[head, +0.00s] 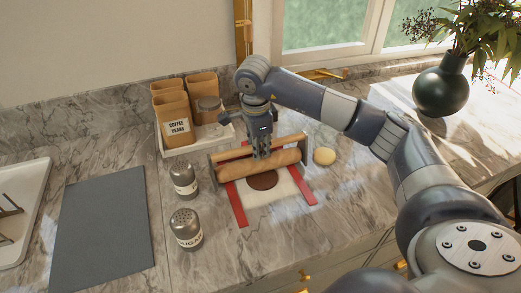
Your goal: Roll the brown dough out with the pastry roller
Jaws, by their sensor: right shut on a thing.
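The pastry roller (240,169) is a wooden cylinder in a frame with a thin upper handle bar and dark end plates. My right gripper (262,153) is shut on its upper handle, near the middle. The brown dough (263,180) is a flat dark disc on a white floured sheet (268,204), just in front of the roller. The roller hides the dough's far edge, so I cannot tell whether they touch. Red strips (235,203) run along both sides of the sheet, and the roller spans them. My left gripper is not in view.
Two shakers (186,230) stand left of the sheet. A tray (202,141) with coffee bags and a jar is behind. A pale round piece (324,156) lies at right. A grey mat (101,232), white tray (20,205) and plant vase (441,88) are farther out.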

